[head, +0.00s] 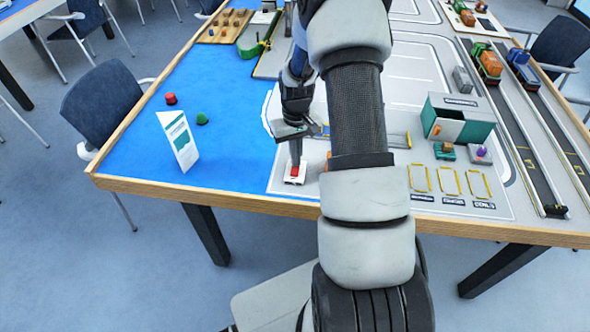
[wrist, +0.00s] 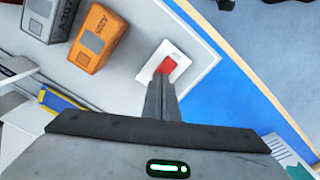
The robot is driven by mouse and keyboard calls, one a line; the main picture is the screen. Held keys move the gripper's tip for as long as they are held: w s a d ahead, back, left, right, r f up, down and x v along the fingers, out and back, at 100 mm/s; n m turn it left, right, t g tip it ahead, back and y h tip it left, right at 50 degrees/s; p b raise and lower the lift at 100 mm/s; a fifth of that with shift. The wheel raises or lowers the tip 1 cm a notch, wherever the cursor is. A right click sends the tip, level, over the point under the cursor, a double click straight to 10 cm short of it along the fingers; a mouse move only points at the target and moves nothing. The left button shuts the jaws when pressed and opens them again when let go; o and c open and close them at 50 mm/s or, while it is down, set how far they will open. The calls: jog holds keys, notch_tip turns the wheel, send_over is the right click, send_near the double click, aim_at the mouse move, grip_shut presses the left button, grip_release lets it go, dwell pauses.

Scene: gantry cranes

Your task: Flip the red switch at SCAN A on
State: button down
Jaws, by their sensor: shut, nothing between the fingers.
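The red switch (head: 294,171) sits on a white base plate (head: 292,181) near the front edge of the table, in front of my arm. In the wrist view the red switch (wrist: 168,66) shows on its white plate (wrist: 151,73), just beyond my fingertips. My gripper (head: 297,160) points down with its fingers shut and empty. In the wrist view my gripper (wrist: 163,78) overlaps the near side of the switch. I cannot tell whether the tips touch it. The SCAN A label is not readable.
An orange container (wrist: 98,38) and a grey container (wrist: 46,17) lie close by in the wrist view. A white folded sign (head: 178,140), a red buoy (head: 171,98) and a green buoy (head: 202,118) stand on the blue area. A green-grey shed (head: 470,107) stands to the right.

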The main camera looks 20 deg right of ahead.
jog(key=shift+f+b, duration=0.3)
jog(key=shift+f, duration=0.1)
jog(key=shift+r, duration=0.1)
jog(key=shift+r+p, duration=2.15)
jog(key=shift+r, duration=1.25)
